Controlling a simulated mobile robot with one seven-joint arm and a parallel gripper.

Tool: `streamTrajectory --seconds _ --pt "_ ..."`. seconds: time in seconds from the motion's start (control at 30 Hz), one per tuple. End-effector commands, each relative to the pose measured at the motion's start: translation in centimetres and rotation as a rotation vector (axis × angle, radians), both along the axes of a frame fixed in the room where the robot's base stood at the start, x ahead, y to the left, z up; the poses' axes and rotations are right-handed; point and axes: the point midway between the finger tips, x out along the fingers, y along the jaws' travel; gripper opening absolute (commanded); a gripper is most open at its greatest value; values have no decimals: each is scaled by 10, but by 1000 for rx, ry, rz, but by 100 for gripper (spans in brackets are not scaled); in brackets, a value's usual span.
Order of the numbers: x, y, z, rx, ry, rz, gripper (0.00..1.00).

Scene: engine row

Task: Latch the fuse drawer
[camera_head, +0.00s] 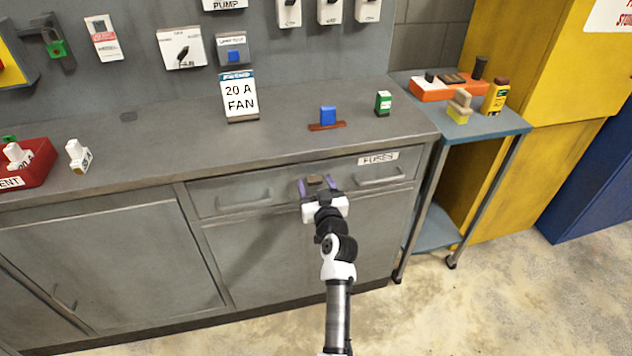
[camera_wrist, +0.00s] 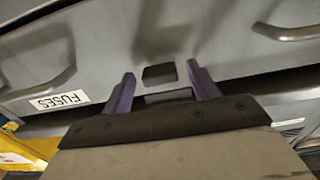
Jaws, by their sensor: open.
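The fuse drawer (camera_head: 250,186) is a wide grey front under the counter top, with a FUSES label (camera_head: 378,158) at its right end. In the wrist view the drawer front (camera_wrist: 110,50) shows turned over, with the label (camera_wrist: 59,100) at left. A small dark rectangular piece (camera_wrist: 158,73), perhaps the latch, sits mid-front. My gripper (camera_head: 318,185) is open in front of it. In the wrist view its two purple fingers (camera_wrist: 160,80) stand either side of the piece, apparently empty. I cannot tell whether they touch the front. Whether the drawer is fully shut is unclear.
Two bar handles (camera_head: 243,201) (camera_head: 380,179) stick out from the drawer front. On the counter (camera_head: 170,140) stand a 20 A FAN sign (camera_head: 240,97), a blue block (camera_head: 328,116) and a green item (camera_head: 383,103). A trolley (camera_head: 515,126) stands at right. The floor in front is clear.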

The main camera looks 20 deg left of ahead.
Motion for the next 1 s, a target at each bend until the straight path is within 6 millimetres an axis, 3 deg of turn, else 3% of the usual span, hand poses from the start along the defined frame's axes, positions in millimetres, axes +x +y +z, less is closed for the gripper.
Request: streamTrajectory --seconds 0.3,0.67,1.0 --pt "2 2 0 0 0 0 60" --pt "2 1 0 0 0 0 15" --pt "2 1 0 45 30 -1 15"
